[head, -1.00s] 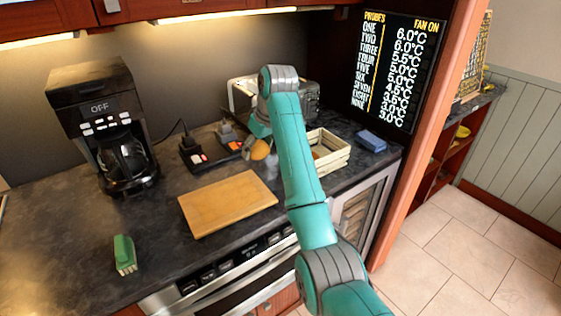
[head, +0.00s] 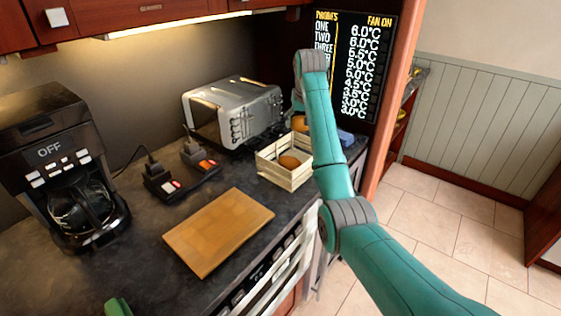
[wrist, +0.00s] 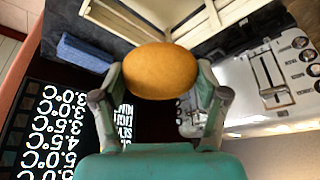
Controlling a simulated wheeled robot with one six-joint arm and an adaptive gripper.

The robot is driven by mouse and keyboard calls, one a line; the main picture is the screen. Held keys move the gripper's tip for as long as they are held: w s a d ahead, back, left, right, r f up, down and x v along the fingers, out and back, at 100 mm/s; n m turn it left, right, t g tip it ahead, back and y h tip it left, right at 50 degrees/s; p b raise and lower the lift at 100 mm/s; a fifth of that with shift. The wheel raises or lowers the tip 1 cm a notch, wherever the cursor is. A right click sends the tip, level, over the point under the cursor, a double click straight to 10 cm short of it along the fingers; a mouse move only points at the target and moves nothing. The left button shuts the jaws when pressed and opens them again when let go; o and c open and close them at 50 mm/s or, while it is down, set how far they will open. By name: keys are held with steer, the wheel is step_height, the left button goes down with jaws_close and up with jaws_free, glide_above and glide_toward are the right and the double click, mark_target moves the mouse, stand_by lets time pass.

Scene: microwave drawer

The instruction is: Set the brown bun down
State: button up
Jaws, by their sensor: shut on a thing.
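The brown bun (wrist: 160,71) is held between the fingers of my gripper (wrist: 160,85) in the wrist view, clear of the counter. In the head view the held bun (head: 300,123) shows as an orange-brown patch beside my arm, behind the wooden crate. My gripper itself is mostly hidden there by my arm. Another brown item (head: 289,162) lies inside the crate.
The slatted wooden crate (head: 284,182) stands on the counter beside a silver toaster (head: 235,112). A blue block (wrist: 84,52) lies near the crate. A cutting board (head: 218,232), power strip (head: 180,182) and coffee maker (head: 62,165) are to the left. A temperature display (head: 362,70) stands behind.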

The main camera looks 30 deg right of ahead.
step_height(320, 180, down, 10)
steer(key=shift+r, duration=0.15)
stand_by(0.3)
steer(key=shift+f, duration=0.6)
steer(key=o, duration=0.9)
steer(key=shift+r, duration=0.15)
steer(key=shift+r, duration=0.3)
steer(key=v, duration=1.2)
steer(key=shift+r, duration=0.2)
